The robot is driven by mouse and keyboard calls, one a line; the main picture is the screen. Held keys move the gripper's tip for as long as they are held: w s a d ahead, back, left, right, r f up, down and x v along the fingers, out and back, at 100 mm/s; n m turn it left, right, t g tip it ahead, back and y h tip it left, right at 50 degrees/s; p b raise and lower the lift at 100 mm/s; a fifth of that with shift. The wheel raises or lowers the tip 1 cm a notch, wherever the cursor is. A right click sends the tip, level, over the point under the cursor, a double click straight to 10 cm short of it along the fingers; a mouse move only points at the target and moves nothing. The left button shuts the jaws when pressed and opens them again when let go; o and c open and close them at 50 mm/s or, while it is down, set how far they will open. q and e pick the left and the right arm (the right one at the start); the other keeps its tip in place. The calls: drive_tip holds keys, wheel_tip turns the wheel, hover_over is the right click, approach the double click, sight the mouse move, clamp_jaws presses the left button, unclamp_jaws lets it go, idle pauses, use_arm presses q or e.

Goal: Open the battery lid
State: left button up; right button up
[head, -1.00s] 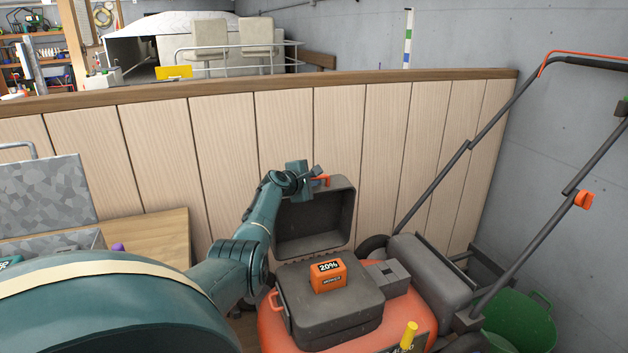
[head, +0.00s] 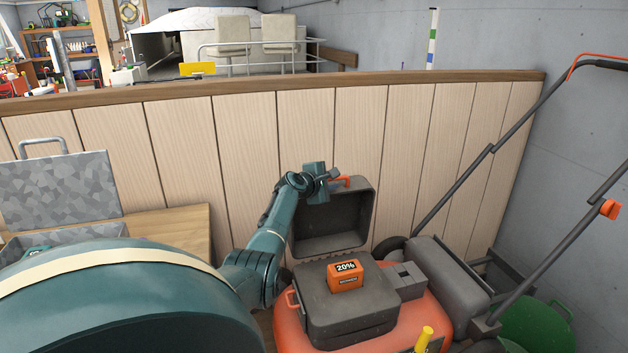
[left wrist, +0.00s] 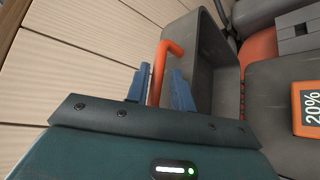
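The grey battery lid (head: 335,222) stands raised on its hinge at the back of the orange lawnmower (head: 292,325), its hollow inside facing me. Its orange handle (head: 345,181) is at the upper edge. My left gripper (head: 330,182) is at that handle. In the left wrist view, the handle (left wrist: 158,75) lies between the two blue fingers of the left gripper (left wrist: 160,90), which are apart with a gap showing, so they look open around it. An orange battery marked 20% (head: 345,276) sits upright in the grey housing (head: 345,312). My right gripper is not in view.
A wooden panel wall (head: 245,150) stands close behind the lid. The mower's handlebar (head: 465,170) rises at the right. A green tub (head: 540,325) is at the lower right. An open grey case (head: 60,190) lies on a wooden surface at the left.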

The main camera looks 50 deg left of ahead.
use_arm(q)
drive_tip(key=p+v, duration=0.2)
drive_tip(key=v, duration=0.9)
drive_tip(key=shift+s, duration=0.25)
drive_tip(key=shift+r, duration=0.1)
drive_tip(key=s+d+f+m+g+h, duration=0.1)
drive_tip(key=s+d+f+m+g, duration=0.15)
drive_tip(key=d+f+m, duration=0.45)
drive_tip(key=s+d+f+m+g+h, duration=0.1)
drive_tip(key=s+d+f+m+g, duration=0.2)
drive_tip(key=d, duration=0.7)
drive_tip(key=s+d+f+m+g+h, duration=0.1)
drive_tip(key=s+d+f+m+h, duration=0.1)
drive_tip(key=s+d+f+m, duration=0.5)
drive_tip(key=s+d+r+m+g, duration=0.2)
drive_tip(key=s+d+m+g, duration=0.2)
drive_tip(key=s+d+m, duration=0.95)
drive_tip(key=w+d+f+n+t+h, duration=0.2)
drive_tip(key=w+d+f+t, duration=0.1)
drive_tip(key=d+f+t, duration=0.3)
drive_tip(key=d+f, duration=0.2)
drive_tip(key=d, duration=0.2)
drive_tip(key=shift+w+d+f+t+h, duration=0.25)
drive_tip(key=shift+t+h, duration=0.1)
drive_tip(key=shift+h, duration=0.05)
